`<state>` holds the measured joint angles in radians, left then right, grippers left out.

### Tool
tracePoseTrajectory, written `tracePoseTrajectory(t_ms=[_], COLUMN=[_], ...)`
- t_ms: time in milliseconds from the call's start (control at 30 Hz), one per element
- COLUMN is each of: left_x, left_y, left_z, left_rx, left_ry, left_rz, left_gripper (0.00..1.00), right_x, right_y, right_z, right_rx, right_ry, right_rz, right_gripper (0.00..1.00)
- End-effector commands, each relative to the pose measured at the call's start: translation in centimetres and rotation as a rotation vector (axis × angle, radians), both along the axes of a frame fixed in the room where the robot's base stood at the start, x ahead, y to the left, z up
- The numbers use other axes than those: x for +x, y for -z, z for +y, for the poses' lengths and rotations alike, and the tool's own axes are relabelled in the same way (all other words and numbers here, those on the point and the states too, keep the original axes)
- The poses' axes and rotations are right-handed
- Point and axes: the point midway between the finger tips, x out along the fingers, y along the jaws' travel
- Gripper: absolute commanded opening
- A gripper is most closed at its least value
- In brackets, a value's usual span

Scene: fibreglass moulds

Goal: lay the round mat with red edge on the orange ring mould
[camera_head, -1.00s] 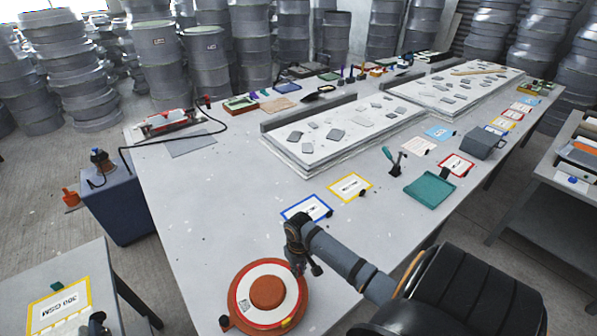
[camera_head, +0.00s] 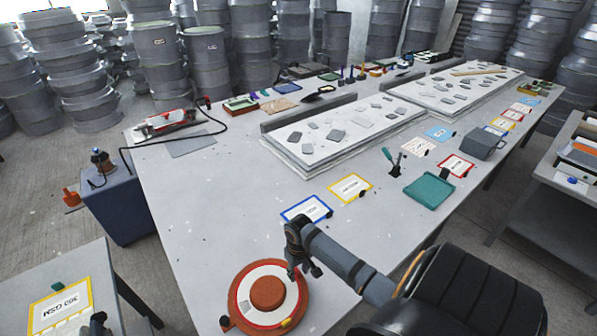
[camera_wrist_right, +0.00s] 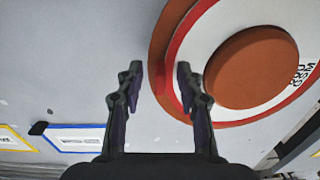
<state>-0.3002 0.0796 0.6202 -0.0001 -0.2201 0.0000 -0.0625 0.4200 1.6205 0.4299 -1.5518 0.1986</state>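The round white mat with a red edge (camera_head: 245,291) lies on the orange ring mould (camera_head: 233,291) at the table's near end. The mould's raised orange centre (camera_head: 267,293) stands up through the mat, with a strip of outer orange rim showing around it. In the right wrist view the mat (camera_wrist_right: 195,55) looks flat around the centre (camera_wrist_right: 252,68). My right gripper (camera_head: 303,272) is at the mat's far right edge. In the right wrist view the gripper (camera_wrist_right: 158,72) has its fingers apart with nothing held; one fingertip overlaps the red edge in the picture.
Blue-framed (camera_head: 306,208) and yellow-framed (camera_head: 350,187) cards lie beyond the gripper. A white slab (camera_head: 340,135) with grey pieces and a green tray (camera_head: 429,190) lie farther off. The table top left of the cards is mostly clear. A side table (camera_head: 25,285) stands at left.

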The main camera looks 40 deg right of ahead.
Motion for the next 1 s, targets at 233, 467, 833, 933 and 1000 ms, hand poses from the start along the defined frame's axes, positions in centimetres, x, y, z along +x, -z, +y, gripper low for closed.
tracePoseTrajectory(t_ms=[233,467,833,933,1000], left_x=[-0.1,0.0,0.0,0.0,0.0], left_y=[0.0,0.0,0.0,0.0,0.0], left_z=[0.2,0.1,0.0,0.0,0.0], left_rx=[0.002,0.001,0.0,0.0,0.0], left_ry=[0.001,0.0,0.0,0.0,0.0], left_rz=[0.001,0.0,0.0,0.0,0.0], left_gripper=[0.4,0.4,0.4,0.4,0.4], right_x=[0.1,0.1,0.0,0.0,0.0], right_y=[-2.2,-7.9,-12.0,-12.0,-12.0], right_z=[-0.1,-0.2,-0.1,-0.1,-0.1], right_rx=[-0.003,-0.005,0.0,0.001,0.0], right_ry=[-0.001,-0.002,-0.001,0.0,0.0], right_rz=[-0.004,-0.004,0.001,0.001,0.001], right_gripper=[0.37,0.37,0.37,0.37,0.37])
